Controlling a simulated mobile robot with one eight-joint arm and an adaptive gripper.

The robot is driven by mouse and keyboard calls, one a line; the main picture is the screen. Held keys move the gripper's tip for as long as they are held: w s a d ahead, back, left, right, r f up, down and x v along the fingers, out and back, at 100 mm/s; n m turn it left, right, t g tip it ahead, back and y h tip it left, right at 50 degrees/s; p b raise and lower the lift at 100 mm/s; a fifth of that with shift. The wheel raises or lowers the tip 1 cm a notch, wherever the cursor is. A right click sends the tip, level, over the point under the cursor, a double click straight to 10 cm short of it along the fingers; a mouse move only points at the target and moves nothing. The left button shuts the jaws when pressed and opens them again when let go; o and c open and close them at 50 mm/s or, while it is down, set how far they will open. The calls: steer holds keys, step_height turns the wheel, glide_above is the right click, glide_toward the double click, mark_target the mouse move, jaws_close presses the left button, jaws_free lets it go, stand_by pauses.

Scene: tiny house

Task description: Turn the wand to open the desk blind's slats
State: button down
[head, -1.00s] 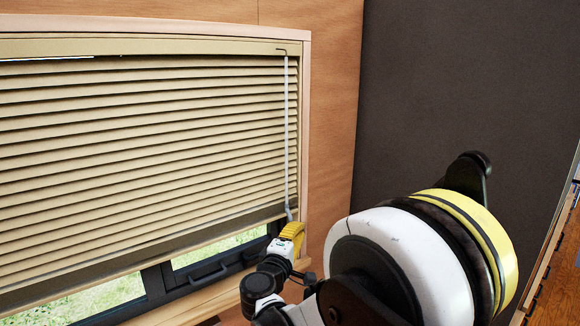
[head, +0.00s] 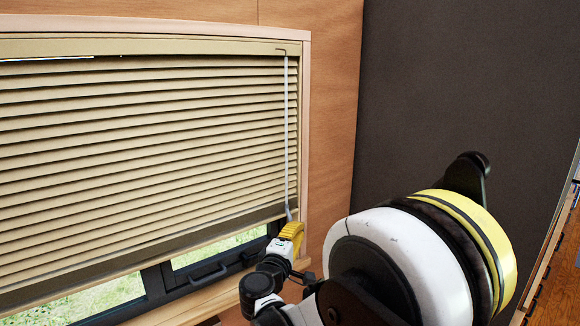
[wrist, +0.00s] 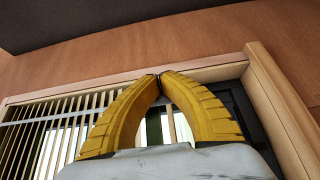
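The desk blind (head: 140,150) covers most of the window, with its tan slats tilted and narrow dark lines between them. Its thin pale wand (head: 287,130) hangs from the top right corner. The wand's lower end meets my yellow gripper (head: 292,229) near the window's lower right corner. In the wrist view my gripper (wrist: 159,78) has its two fingertips together. The slats (wrist: 50,135) show there at the left with bright gaps, and a pale bar crosses them towards the left finger. My gripper appears shut on the wand's end; the fingers hide the exact grip.
The wooden window frame (head: 304,130) runs close beside the wand. A dark window sash with a handle (head: 210,272) lies below the blind, near my gripper. A dark wall (head: 460,90) stands at the right.

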steer(key=shift+w+a, duration=0.1)
steer(key=shift+a, duration=0.15)
steer(key=shift+w+a, duration=0.2)
steer(key=shift+a, duration=0.25)
steer(key=shift+w+a+b, duration=0.2)
steer(key=shift+w+a, duration=0.2)
steer(key=shift+a, duration=0.45)
steer(key=shift+w+a+b, duration=0.2)
steer(key=shift+w+a, duration=0.15)
steer(key=shift+a, duration=0.5)
steer(key=d+b+v, duration=0.1)
steer(key=b+v, duration=0.1)
steer(key=v, duration=0.7)
steer(key=shift+s+d+b, duration=0.2)
steer(key=shift+s+b, duration=0.1)
steer(key=shift+b, duration=0.05)
